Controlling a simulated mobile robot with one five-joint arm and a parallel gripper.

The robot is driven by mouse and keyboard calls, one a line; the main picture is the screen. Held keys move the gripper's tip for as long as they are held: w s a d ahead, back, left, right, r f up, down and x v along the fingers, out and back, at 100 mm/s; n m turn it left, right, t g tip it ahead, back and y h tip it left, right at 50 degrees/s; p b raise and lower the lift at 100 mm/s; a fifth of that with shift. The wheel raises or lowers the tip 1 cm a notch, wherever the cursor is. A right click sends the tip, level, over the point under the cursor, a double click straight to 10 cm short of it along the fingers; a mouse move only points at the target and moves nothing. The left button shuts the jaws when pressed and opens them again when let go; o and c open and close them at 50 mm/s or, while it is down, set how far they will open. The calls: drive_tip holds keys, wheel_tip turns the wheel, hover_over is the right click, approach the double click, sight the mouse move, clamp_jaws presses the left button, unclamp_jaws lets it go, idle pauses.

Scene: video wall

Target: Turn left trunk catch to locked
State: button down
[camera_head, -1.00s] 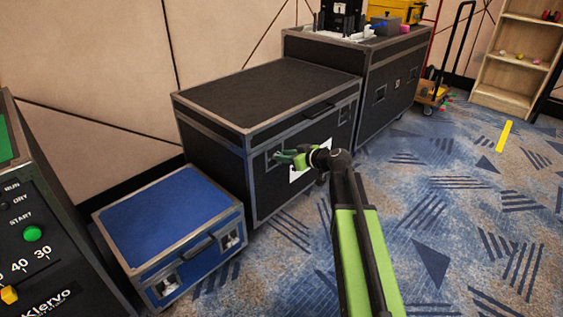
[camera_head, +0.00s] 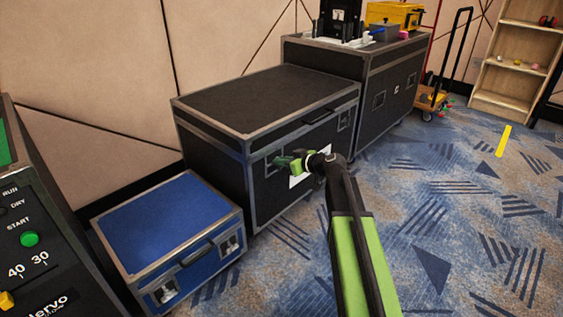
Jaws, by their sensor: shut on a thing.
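The black trunk (camera_head: 270,95) with metal edges stands in the middle, its lid down. My gripper (camera_head: 282,162) is at the left catch (camera_head: 272,158) on its front face. The gripper is shut on the left catch; its green fingers hide most of the catch, so I cannot tell how far it is turned. The right catch (camera_head: 344,119) shows near the front's right end. A white label (camera_head: 296,181) sits on the front just below my gripper, partly covered by it.
A blue case (camera_head: 168,228) stands to the left, close to the trunk. A control panel (camera_head: 30,240) is at the far left. A larger black case (camera_head: 385,85) stands behind right, a hand truck (camera_head: 433,100) beyond it.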

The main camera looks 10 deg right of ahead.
drive_tip(key=shift+w+a, duration=0.1)
drive_tip(key=shift+w, duration=0.05)
drive_tip(key=shift+w+d+f+m+g+y+b, duration=0.15)
drive_tip(key=shift+m+g+y+b, duration=0.15)
drive_tip(key=shift+m+y+b, duration=0.5)
drive_tip(key=shift+w+d+f+m+g+y+b, duration=0.15)
drive_tip(key=shift+m+g+y+b, duration=0.2)
drive_tip(key=shift+m, duration=0.85)
drive_tip(key=shift+w+d+m+g+y+b, duration=0.2)
drive_tip(key=shift+m+y+b, duration=0.4)
drive_tip(key=shift+m, duration=0.4)
drive_tip(key=shift+y, duration=0.25)
drive_tip(key=c, duration=1.6)
unclamp_jaws()
drive_tip(key=shift+s+r, duration=0.1)
drive_tip(key=shift+c, duration=0.2)
drive_tip(key=shift+o, duration=0.3)
